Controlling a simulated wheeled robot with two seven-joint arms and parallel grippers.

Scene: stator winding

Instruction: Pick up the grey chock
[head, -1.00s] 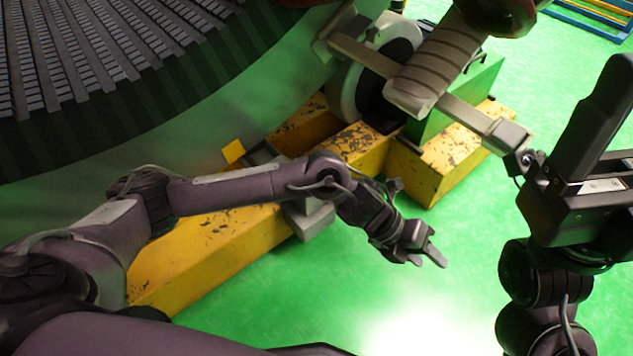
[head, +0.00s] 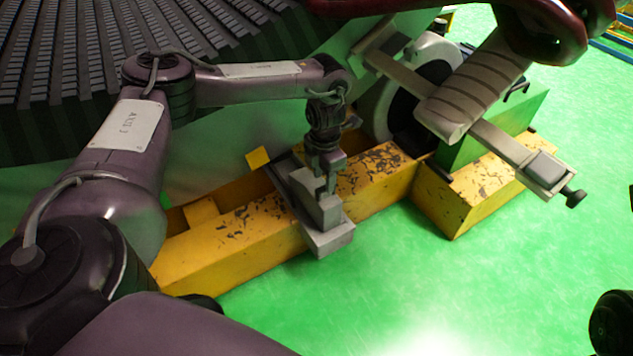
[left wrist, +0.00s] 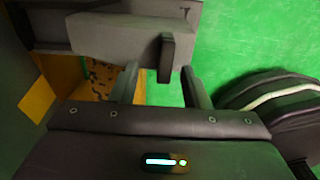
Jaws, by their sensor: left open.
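The grey chock (head: 331,240) sits across the yellow beam in the middle of the head view, its near end standing over the beam's front side. In the left wrist view it is the grey block (left wrist: 120,36) at the top, with a short dark upright piece on its near face. My left gripper (head: 326,188) points down at the chock's upper part. It is open; in the left wrist view its two fingers (left wrist: 161,85) stand apart, either side of the dark upright piece. I cannot tell whether they touch the chock. My right gripper is out of view.
The yellow beam (head: 235,240) runs beside the large ribbed stator (head: 60,70). A second yellow block (head: 470,190) carries a green part and a wheel (head: 437,62). A grey bar (head: 500,142) juts out to the right. The green floor (head: 420,290) in front is clear.

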